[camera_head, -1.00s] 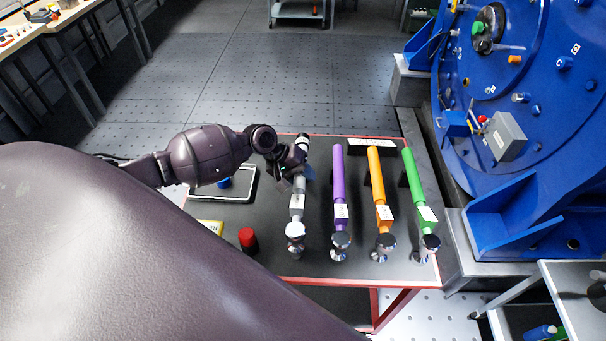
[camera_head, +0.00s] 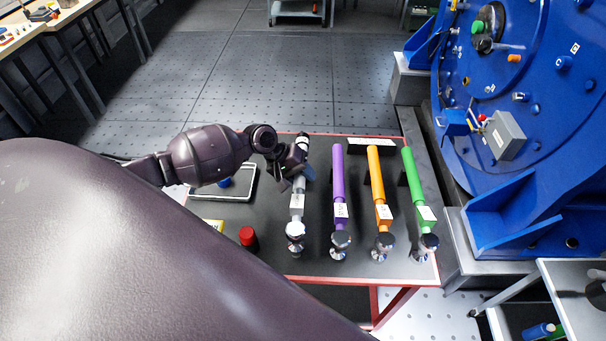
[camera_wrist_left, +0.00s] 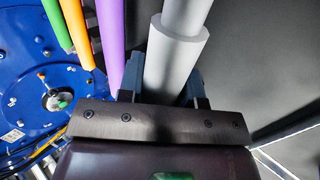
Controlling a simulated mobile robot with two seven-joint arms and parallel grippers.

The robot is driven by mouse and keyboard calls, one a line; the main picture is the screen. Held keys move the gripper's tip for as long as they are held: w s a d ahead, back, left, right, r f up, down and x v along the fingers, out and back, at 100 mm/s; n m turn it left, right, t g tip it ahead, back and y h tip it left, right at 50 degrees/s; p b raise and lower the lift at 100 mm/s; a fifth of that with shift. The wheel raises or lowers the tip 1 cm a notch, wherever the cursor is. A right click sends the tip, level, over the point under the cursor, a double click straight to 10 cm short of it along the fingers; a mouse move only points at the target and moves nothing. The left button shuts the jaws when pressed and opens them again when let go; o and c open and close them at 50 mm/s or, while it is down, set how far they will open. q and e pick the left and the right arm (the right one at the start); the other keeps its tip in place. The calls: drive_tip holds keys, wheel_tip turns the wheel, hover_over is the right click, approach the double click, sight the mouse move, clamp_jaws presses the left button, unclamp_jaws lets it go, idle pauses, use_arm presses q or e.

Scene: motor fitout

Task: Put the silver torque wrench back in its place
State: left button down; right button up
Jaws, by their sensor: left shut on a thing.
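The silver torque wrench (camera_head: 297,205) lies in line beside the purple wrench (camera_head: 338,180) on the dark table, its round head toward the near edge. My left gripper (camera_head: 298,176) is shut on its grey handle. The left wrist view shows the handle (camera_wrist_left: 178,60) between the fingers (camera_wrist_left: 160,88). Whether the wrench rests fully on its supports cannot be told. The orange wrench (camera_head: 376,175) and green wrench (camera_head: 413,175) lie further right, parallel to it. My right gripper is not in view.
A red cap-like object (camera_head: 248,237) stands left of the silver wrench's head. A large blue machine (camera_head: 540,100) stands right of the table. The table's red-edged near side (camera_head: 400,284) is clear.

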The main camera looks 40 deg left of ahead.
sight(303, 184)
use_arm(q)
drive_tip(key=shift+p, duration=0.55)
idle(1.2)
drive_tip(key=shift+f, duration=0.25)
idle(0.4)
drive_tip(key=shift+f+b, duration=0.85)
drive_tip(key=shift+f, duration=0.4)
drive_tip(key=c, duration=0.8)
unclamp_jaws()
drive_tip(key=shift+c, duration=0.2)
drive_tip(key=shift+o, duration=0.6)
drive_tip(key=shift+f, duration=0.1)
drive_tip(key=v, duration=1.1)
drive_tip(key=shift+d, duration=0.1)
